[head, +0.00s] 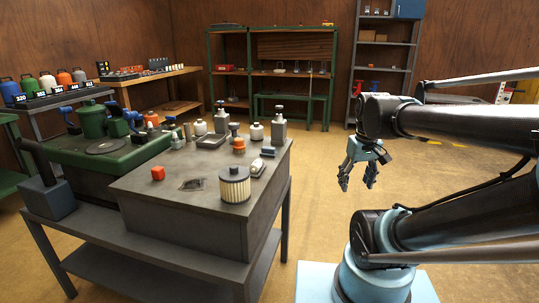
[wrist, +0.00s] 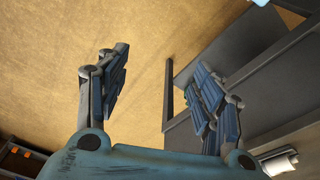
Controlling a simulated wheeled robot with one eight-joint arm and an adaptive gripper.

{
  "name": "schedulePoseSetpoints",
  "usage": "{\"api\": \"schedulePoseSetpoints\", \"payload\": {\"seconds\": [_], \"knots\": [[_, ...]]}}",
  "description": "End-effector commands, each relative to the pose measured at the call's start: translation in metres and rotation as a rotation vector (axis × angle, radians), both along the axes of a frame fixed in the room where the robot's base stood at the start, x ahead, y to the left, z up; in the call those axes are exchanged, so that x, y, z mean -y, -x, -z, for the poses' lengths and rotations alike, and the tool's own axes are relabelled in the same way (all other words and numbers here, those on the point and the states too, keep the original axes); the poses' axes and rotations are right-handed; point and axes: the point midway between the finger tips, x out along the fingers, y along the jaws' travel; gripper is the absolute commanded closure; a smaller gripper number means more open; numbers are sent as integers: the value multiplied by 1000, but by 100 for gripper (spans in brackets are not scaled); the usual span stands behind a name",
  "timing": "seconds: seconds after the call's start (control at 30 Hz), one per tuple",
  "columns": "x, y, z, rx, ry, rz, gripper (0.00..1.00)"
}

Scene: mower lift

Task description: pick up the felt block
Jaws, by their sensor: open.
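My gripper (head: 357,182) is open and empty, hanging over the floor to the right of the grey workbench (head: 200,225), well apart from it. In the wrist view both fingers of my gripper (wrist: 163,78) are spread with nothing between them. I cannot tell for sure which item is the felt block. Neither shows clearly in the wrist view.
On the bench stand a white ribbed filter (head: 234,184), a dark tray (head: 212,141), an orange-capped item (head: 238,146) and several bottles. A green machine (head: 100,150) adjoins it on the left. Shelves (head: 275,75) line the back wall. The floor between bench and arm is clear.

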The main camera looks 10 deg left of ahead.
Motion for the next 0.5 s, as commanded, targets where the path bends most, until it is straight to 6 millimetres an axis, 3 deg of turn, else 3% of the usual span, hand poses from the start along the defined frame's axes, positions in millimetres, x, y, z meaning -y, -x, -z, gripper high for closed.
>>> {"api": "schedulePoseSetpoints", "payload": {"seconds": [0.03, 0.2, 0.5], "knots": [[-9, -14, -16, -5, 5, -53, 39], [-38, -54, -56, -28, 22, -225, 39], [-110, -123, -114, -63, 51, -532, 39]]}}
